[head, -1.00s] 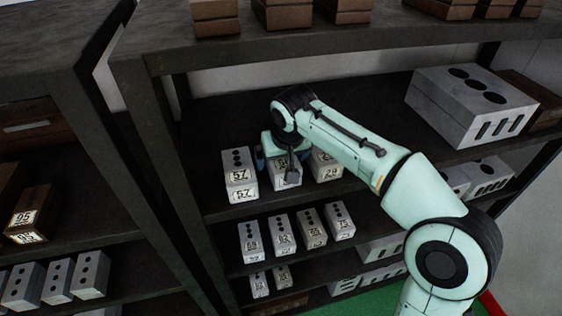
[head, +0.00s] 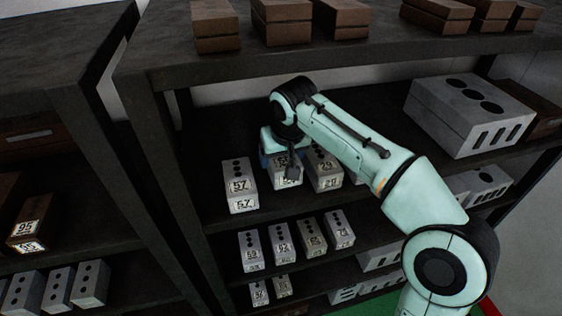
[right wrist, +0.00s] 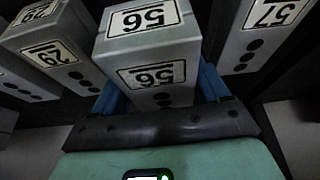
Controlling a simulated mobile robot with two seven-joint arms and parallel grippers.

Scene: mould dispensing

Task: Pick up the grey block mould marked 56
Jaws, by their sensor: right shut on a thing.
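The grey block mould marked 56 (right wrist: 150,50) fills the middle of the right wrist view, its labels upside down. The blue fingers of my right gripper (right wrist: 163,92) are on both sides of it, shut on it. In the head view the right gripper (head: 281,158) is at the middle shelf, and the mould's label side (head: 288,176) shows partly behind the wrist parts. It appears slightly raised from the shelf; its underside clearance is unclear. My left gripper is not in view.
The grey mould 57 (head: 240,187) stands close at left and the grey mould 29 (head: 324,172) close at right. The upper shelf board (head: 350,47) is above, with brown moulds on it. A large grey mould (head: 470,115) stands at the right. Smaller moulds fill the shelf below.

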